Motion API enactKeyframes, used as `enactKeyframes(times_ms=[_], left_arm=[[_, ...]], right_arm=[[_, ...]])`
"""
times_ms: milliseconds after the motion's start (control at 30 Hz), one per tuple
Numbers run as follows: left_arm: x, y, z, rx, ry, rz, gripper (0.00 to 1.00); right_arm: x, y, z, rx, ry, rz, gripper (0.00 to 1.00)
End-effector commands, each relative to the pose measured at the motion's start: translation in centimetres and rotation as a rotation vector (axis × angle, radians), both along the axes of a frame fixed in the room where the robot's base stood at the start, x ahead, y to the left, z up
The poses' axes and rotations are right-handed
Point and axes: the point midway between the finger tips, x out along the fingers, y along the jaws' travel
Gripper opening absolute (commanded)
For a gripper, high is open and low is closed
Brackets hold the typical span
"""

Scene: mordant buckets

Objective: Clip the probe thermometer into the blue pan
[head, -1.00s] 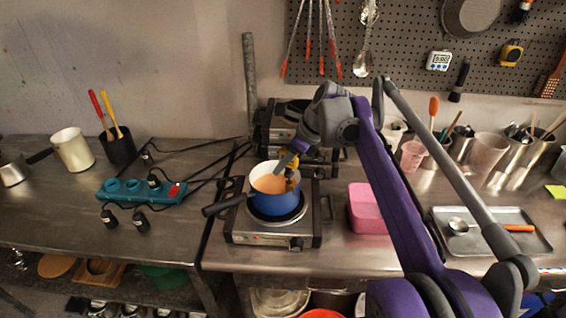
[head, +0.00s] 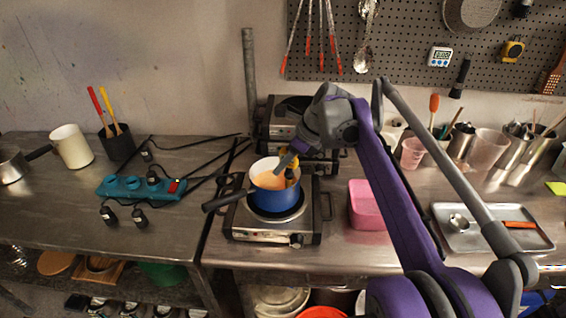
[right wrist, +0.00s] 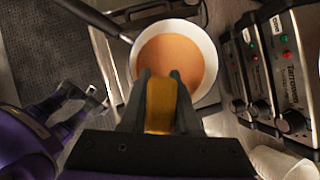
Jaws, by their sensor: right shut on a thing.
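The blue pan (head: 272,198) stands on the front hot plate, with a white inside, orange liquid and a dark handle pointing left. In the right wrist view its white rim (right wrist: 207,50) and liquid (right wrist: 180,52) lie just past my fingertips. My right gripper (head: 289,166) is at the pan's right rim, shut on the yellow probe thermometer (right wrist: 161,106). The thermometer's yellow body also shows in the head view (head: 291,173). Its probe is hidden, and I cannot tell whether its clip grips the rim. A purple and grey arm part of mine is at the wrist view's left; its jaw state is unclear.
The front hot plate (head: 244,228) has a second one (head: 264,132) behind it. A pink tub (head: 366,206) stands to the right, then a metal tray (head: 460,240). A teal power strip (head: 140,189) with cables lies left. Bare counter (head: 60,215) is at the left front.

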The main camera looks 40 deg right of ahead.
Motion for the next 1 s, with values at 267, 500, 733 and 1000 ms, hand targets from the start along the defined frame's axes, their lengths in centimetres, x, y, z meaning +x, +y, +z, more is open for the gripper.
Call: enactKeyframes(times_ms=[267, 500, 733, 1000], left_arm=[[-0.13, 0.00, -0.47, 0.000, 0.002, 0.000, 0.50], [-0.12, 0.00, -0.43, 0.000, 0.002, 0.000, 0.50], [-0.12, 0.00, -0.43, 0.000, 0.002, 0.000, 0.50], [-0.12, 0.00, -0.42, 0.000, 0.002, 0.000, 0.50]], right_arm=[[0.00, 0.01, -0.79, 0.000, 0.000, 0.000, 0.00], [0.01, 0.01, -0.77, 0.000, 0.000, 0.000, 0.33], [0.00, 0.00, -0.77, 0.000, 0.000, 0.000, 0.64], [-0.09, -0.06, -0.60, 0.000, 0.000, 0.000, 0.64]])
